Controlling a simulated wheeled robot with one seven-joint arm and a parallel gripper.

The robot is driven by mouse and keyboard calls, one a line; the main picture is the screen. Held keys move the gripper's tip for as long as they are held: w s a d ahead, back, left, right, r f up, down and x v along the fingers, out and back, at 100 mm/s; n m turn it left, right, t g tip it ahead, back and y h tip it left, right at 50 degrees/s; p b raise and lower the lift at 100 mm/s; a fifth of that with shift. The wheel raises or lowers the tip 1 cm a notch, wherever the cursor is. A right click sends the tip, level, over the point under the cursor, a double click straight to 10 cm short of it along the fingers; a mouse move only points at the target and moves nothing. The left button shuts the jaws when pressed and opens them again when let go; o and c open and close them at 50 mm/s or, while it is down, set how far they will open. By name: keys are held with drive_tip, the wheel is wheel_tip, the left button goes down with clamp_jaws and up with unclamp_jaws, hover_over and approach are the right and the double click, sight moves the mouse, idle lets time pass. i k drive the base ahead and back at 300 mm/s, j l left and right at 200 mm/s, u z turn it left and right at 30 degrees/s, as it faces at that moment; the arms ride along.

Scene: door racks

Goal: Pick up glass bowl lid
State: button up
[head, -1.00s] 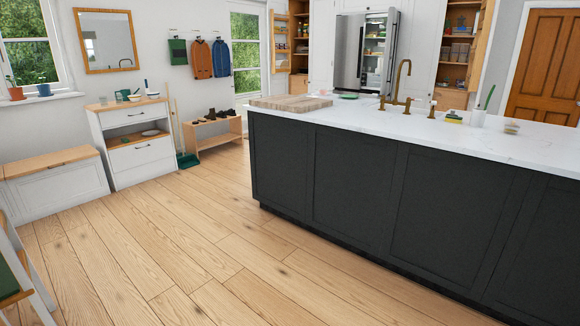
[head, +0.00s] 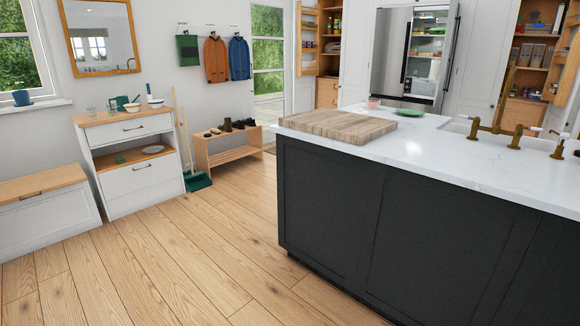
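I cannot make out a glass bowl lid for certain. Small clear items (head: 91,111) stand on the top of the white cabinet (head: 140,187) at the left, but they are too small to identify. A green mug (head: 121,102), a green-and-white dish (head: 132,107) and a white bowl (head: 156,103) stand beside them. In the cabinet's open shelf lie a white plate (head: 153,150) and a small green item (head: 120,159). My gripper is not in view.
The dark kitchen island (head: 420,240) fills the right side. On it are a wooden board (head: 337,124), a green plate (head: 410,112), a pink bowl (head: 374,103) and brass taps (head: 497,127). A broom and dustpan (head: 197,180) stand beside the cabinet. The wooden floor (head: 180,260) between is clear.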

sight(372, 103)
drive_tip(key=i, duration=0.65)
drive_tip(key=i+z, duration=0.15)
drive_tip(key=i, duration=0.45)
drive_tip(key=i+j, duration=0.15)
drive_tip(key=i, duration=0.5)
drive_tip(key=i+j+z, duration=0.15)
drive_tip(key=i, duration=0.45)
drive_tip(key=i+j+z, duration=0.15)
drive_tip(key=i, duration=0.3)
drive_tip(key=i+j+z, duration=0.15)
drive_tip(key=i, duration=0.25)
